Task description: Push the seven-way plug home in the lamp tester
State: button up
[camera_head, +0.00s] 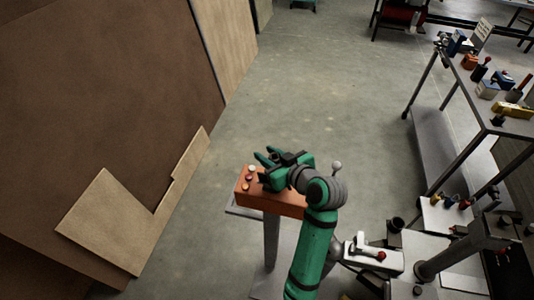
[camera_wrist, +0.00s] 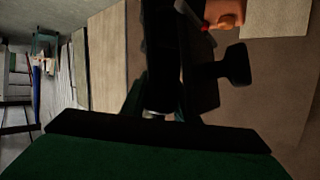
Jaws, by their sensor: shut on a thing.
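The lamp tester looks like an orange-brown box (camera_head: 278,203) on a narrow grey stand, with several small round lamps or knobs at its left end. Part of an orange thing, likely the same box, shows at the top right of the wrist view (camera_wrist: 227,14). My green gripper (camera_head: 266,160) is over the box's left and back part. In the wrist view my gripper (camera_wrist: 163,108) is shut on a dark, poorly lit thing, likely the seven-way plug. The plug's outline and its socket are hidden, so I cannot tell whether they touch.
Large brown panels (camera_head: 100,90) lean at the left, with a lighter board (camera_head: 110,222) in front. A metal bench (camera_head: 510,122) with tools stands at the right.

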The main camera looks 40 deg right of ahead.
aim_at(278, 162)
dwell(0.3)
jog(key=shift+r, duration=1.65)
jog(key=shift+f, duration=1.75)
dwell(0.8)
jog(key=o, duration=1.2)
jog(key=v, duration=1.1)
jog(key=shift+w+d+f, duration=0.1)
